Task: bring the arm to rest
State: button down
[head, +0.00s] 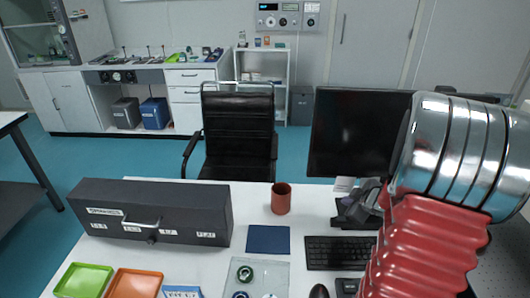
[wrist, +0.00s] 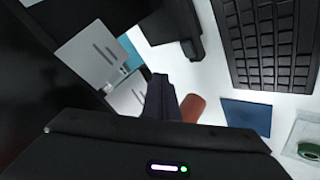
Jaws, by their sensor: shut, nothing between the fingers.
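My arm, with red ribbed and silver sections, fills the right side of the head view. My gripper (wrist: 162,88) shows in the wrist view as dark fingers closed together above the white table, with nothing held. In that view its fingers point toward the back of the table, beside the red-brown cup (wrist: 194,107). The cup (head: 281,198) stands upright on the white table (head: 262,190) in the head view, apart from my arm. My arm hides part of the table's right side.
A black monitor (head: 358,132) stands close left of my arm, with a keyboard (head: 340,253) in front. A blue mat (head: 268,239), a clear tray (head: 250,268), a dark drawer box (head: 150,212), green (head: 83,280) and orange (head: 134,283) trays lie leftward. A black chair (head: 238,125) stands behind.

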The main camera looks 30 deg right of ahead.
jog(key=shift+s, duration=0.1)
jog(key=s+d+f+m+g+h, duration=0.25)
jog(key=s+d+m+g, duration=0.2)
jog(key=s, duration=0.25)
jog(key=s+a+r+m+g, duration=0.2)
jog(key=s+a+r, duration=0.1)
jog(key=s+r, duration=0.1)
jog(key=s+a+r+t+y, duration=0.1)
jog(key=a+r, duration=0.4)
jog(key=a, duration=0.8)
jog(key=s+a+r+t+y, duration=0.1)
jog(key=a+r, duration=0.4)
jog(key=a, duration=0.9)
jog(key=s+a+r+t+y, duration=0.1)
jog(key=a+r+y, duration=0.2)
jog(key=a, duration=1)
notch_tip(320, 180, up, 3)
jog(key=shift+s+a+f+n, duration=0.15)
jog(key=shift+s+n, duration=0.1)
jog(key=shift+n, duration=0.2)
